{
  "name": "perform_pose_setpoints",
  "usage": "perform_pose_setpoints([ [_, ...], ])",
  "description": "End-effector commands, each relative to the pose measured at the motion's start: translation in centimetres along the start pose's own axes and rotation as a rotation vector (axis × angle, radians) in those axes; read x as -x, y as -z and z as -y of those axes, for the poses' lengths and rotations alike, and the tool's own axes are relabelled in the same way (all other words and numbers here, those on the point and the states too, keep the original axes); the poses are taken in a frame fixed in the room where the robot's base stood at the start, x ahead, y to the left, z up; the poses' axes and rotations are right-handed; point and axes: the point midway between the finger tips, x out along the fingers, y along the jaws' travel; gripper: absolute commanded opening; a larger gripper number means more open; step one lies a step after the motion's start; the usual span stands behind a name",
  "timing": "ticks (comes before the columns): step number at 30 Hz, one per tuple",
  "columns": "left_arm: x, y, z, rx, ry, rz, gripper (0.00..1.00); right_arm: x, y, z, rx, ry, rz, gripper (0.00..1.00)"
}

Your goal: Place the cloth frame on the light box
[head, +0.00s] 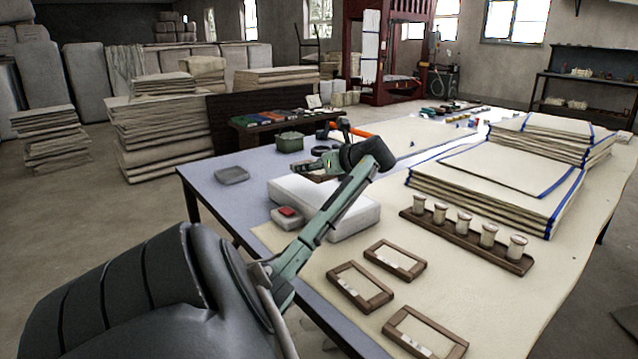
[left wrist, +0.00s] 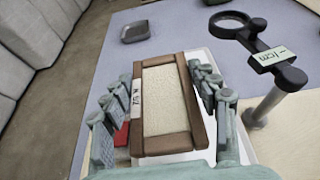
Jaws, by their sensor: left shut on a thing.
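My left gripper (head: 325,168) is above the light box (head: 350,212), a low white box on the near left part of the table. In the left wrist view the left gripper (left wrist: 162,105) is shut on a cloth frame (left wrist: 165,98), a brown wooden rectangle with cream cloth and a small white label. The white light box (left wrist: 247,150) shows below it; whether they touch I cannot tell. Three other wooden frames lie on the cream mat, one (head: 396,260) behind the others (head: 360,287) (head: 424,334). My right gripper is out of view.
A row of jars on a wooden rack (head: 467,240) and stacked cloths with blue edges (head: 497,180) stand to the right. A grey dish (head: 232,175) and green tin (head: 290,142) are behind. A magnifier (left wrist: 230,24) stands close in the left wrist view.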

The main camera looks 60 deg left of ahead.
Motion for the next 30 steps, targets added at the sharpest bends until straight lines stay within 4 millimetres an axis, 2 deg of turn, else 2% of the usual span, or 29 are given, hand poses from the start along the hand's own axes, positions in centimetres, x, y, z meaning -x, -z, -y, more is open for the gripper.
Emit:
perform_pose_setpoints([
  [5, -0.1, 1.1, 1.7, 0.002, 0.000, 0.000, 0.31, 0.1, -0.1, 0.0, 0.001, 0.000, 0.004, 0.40],
  [8, -0.3, 1.6, 1.9, 0.000, 0.000, 0.001, 0.31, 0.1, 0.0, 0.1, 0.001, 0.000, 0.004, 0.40],
  [15, -1.5, 4.7, 1.9, -0.001, 0.000, -0.001, 0.31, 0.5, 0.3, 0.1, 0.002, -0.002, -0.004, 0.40],
  [19, -1.6, 4.9, 1.8, 0.001, 0.000, 0.001, 0.31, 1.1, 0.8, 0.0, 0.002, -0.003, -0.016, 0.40],
  [27, -1.7, 5.0, 1.8, 0.000, 0.000, 0.001, 0.31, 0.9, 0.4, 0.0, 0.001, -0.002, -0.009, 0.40],
  [28, -1.7, 5.0, 1.8, 0.000, 0.000, 0.001, 0.63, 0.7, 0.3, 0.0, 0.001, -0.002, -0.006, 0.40],
  [30, -1.7, 5.0, 1.8, 0.000, 0.000, 0.001, 0.72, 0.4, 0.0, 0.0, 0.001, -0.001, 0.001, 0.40],
])
